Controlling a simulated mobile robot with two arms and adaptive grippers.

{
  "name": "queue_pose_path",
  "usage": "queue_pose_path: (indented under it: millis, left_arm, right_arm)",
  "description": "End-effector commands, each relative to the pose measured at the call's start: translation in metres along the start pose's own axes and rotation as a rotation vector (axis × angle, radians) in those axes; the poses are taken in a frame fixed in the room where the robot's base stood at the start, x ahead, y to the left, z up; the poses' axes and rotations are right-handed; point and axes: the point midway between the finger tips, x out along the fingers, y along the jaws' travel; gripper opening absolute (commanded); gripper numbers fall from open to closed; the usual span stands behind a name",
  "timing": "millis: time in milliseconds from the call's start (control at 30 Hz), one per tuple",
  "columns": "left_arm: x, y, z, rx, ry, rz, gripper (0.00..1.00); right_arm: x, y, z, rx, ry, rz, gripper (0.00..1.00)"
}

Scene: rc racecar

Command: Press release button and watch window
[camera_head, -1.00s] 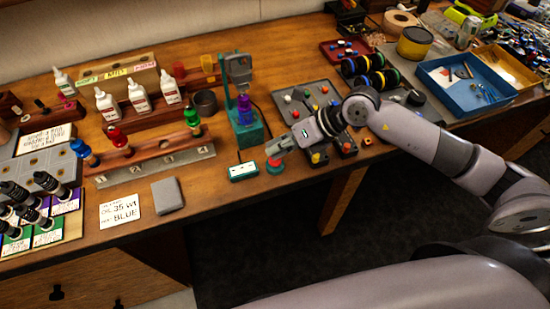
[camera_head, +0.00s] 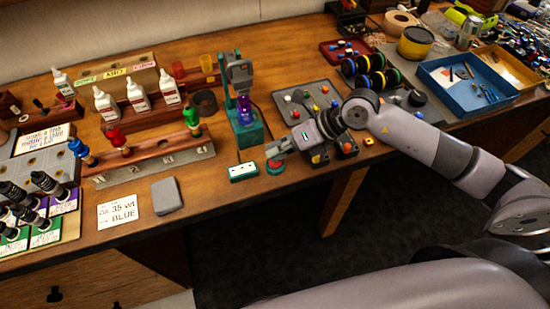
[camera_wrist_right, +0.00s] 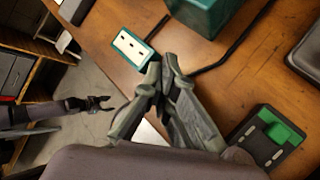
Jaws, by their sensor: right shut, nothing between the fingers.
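The red release button (camera_head: 274,166) sits on a round teal base at the front edge of the bench. My right gripper (camera_head: 271,152) is shut and empty, with its fingertips right at the button. I cannot tell if they touch it. In the right wrist view the shut fingers (camera_wrist_right: 163,68) hide the button. A small teal box with a white window panel (camera_head: 243,171) lies just left of the button; it also shows in the right wrist view (camera_wrist_right: 133,47). Behind stands the teal stand (camera_head: 247,130) holding a purple damper (camera_head: 244,108). My left gripper (camera_wrist_right: 98,103) shows open, away from the bench.
A grey tray (camera_head: 288,98) with coloured knobs lies behind my right wrist. A small black device with a green top (camera_wrist_right: 277,130) is right of my fingers. A grey block (camera_head: 166,195) and a "35 WT BLUE" card (camera_head: 118,211) lie at the left.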

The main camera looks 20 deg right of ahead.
Motion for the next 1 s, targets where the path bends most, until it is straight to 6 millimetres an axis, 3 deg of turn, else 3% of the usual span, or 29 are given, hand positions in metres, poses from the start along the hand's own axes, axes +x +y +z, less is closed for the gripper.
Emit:
queue_pose_path:
  millis: [1000]
  left_arm:
    - [-0.021,0.0,-0.002,-0.001,0.0,0.0,0.49]
  right_arm:
    - [-0.021,0.015,0.015,0.0,0.0,-0.001,0.0]
